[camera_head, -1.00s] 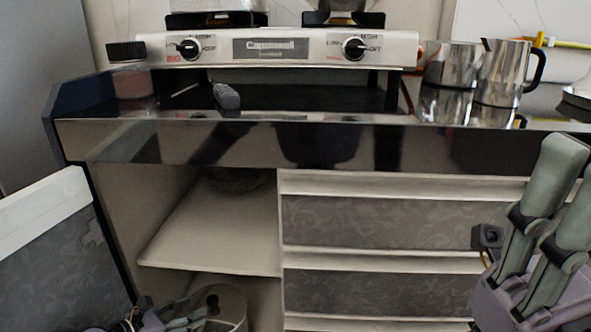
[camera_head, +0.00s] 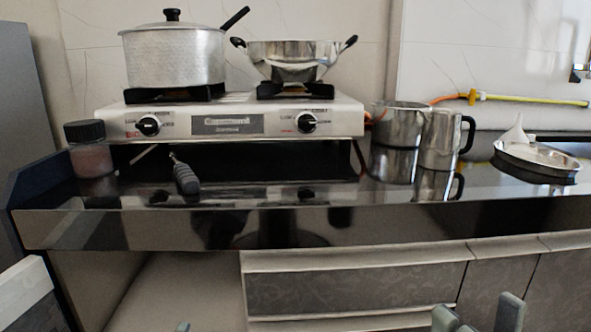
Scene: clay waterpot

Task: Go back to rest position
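My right gripper (camera_head: 478,316) shows at the bottom edge right of centre, in front of the drawers. Its two grey-green fingertips stand apart with nothing visible between them; the rest of it is below the frame. Of my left gripper, only a small greenish tip (camera_head: 183,327) shows at the bottom edge, in front of the open cabinet bay. Whether it is open or holds anything is hidden.
A black counter (camera_head: 330,192) carries a gas stove (camera_head: 228,121) with a lidded pot (camera_head: 172,58) and a two-handled pan (camera_head: 295,58). A jar (camera_head: 90,155), a grey-handled tool (camera_head: 185,179), metal mugs (camera_head: 440,140) and a round tray (camera_head: 536,172) also stand there.

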